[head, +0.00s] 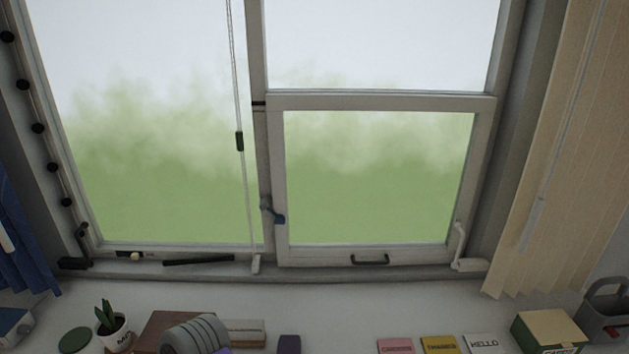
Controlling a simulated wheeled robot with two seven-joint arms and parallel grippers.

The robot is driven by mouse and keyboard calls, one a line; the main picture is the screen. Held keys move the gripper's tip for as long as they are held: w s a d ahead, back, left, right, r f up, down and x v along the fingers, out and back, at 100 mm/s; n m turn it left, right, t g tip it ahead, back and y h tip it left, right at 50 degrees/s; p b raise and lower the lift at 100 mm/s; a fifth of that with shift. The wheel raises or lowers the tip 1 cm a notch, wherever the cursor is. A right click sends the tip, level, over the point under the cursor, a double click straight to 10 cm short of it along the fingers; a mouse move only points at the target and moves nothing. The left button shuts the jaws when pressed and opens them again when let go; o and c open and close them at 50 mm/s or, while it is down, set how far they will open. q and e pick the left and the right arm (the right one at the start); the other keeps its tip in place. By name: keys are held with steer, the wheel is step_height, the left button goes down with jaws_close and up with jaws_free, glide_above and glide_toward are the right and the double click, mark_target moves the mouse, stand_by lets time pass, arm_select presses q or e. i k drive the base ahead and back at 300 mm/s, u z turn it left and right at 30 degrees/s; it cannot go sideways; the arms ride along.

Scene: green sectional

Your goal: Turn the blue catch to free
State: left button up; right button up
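The right sash (380,101) has a white frame and looks shut. Which way the catch is set cannot be told for sure. Neither of my grippers shows in the head view.
A cord with a black toggle (239,141) hangs left of the catch. A dark handle (370,260) is on the sash's bottom rail. A white lever (459,240) is at right. A potted plant (113,330), cards (440,344) and a box (548,332) stand below the window.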

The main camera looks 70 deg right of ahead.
mark_target(280, 219)
steer(key=z, duration=0.5)
steer(key=k, duration=0.35)
steer(key=z, duration=0.4)
